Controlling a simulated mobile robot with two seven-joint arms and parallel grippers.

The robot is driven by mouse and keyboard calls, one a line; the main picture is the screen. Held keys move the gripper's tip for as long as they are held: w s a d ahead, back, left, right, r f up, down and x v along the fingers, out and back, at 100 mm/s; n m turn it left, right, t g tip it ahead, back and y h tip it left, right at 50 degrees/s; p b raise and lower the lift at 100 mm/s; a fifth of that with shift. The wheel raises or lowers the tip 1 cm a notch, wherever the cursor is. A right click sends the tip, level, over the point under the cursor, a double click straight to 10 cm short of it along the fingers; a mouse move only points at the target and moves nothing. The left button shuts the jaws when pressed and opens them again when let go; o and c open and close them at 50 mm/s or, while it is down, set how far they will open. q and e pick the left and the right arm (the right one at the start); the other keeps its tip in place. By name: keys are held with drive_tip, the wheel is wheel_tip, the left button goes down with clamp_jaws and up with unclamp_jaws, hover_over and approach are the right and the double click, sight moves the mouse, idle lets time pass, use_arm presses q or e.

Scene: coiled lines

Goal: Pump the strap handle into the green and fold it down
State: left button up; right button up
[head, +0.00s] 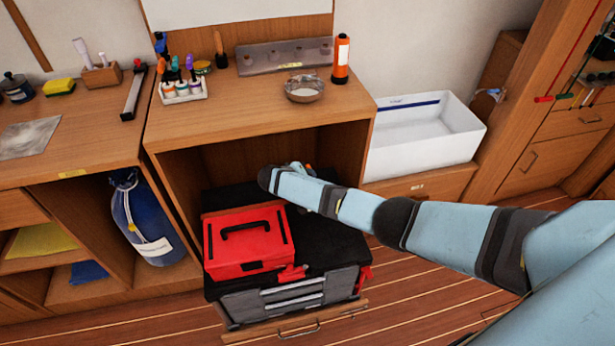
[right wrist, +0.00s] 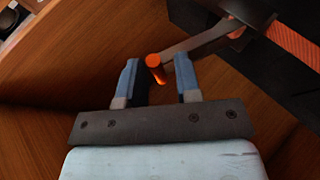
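In the right wrist view, a dark grey lever with an orange rounded end (right wrist: 154,62), which looks like the strap handle, reaches in from the upper right. An orange webbing strap (right wrist: 294,44) runs off beside it over a black surface. My right gripper (right wrist: 157,75) is open, its two blue fingers on either side of the orange end, with a gap visible between them. I cannot tell whether either finger touches it. In the head view my right arm reaches into the wooden bay and hides the handle. No green marking shows. My left gripper is out of view.
A red toolbox (head: 247,240) sits on a black and grey case (head: 290,298) in the bay under the wooden counter (head: 240,110). Wooden walls enclose the bay closely. A blue bag (head: 142,215) hangs left; a white bin (head: 425,145) stands right.

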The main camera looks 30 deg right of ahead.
drive_tip(key=shift+o, duration=0.5)
drive_tip(key=shift+w, duration=0.1)
drive_tip(key=shift+d, duration=0.1)
use_arm(q)
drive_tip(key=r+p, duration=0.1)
drive_tip(key=p, duration=0.1)
drive_tip(key=shift+p, duration=0.3)
use_arm(e)
drive_tip(key=v, duration=1.4)
drive_tip(key=shift+f, duration=0.1)
drive_tip(key=shift+c, duration=0.4)
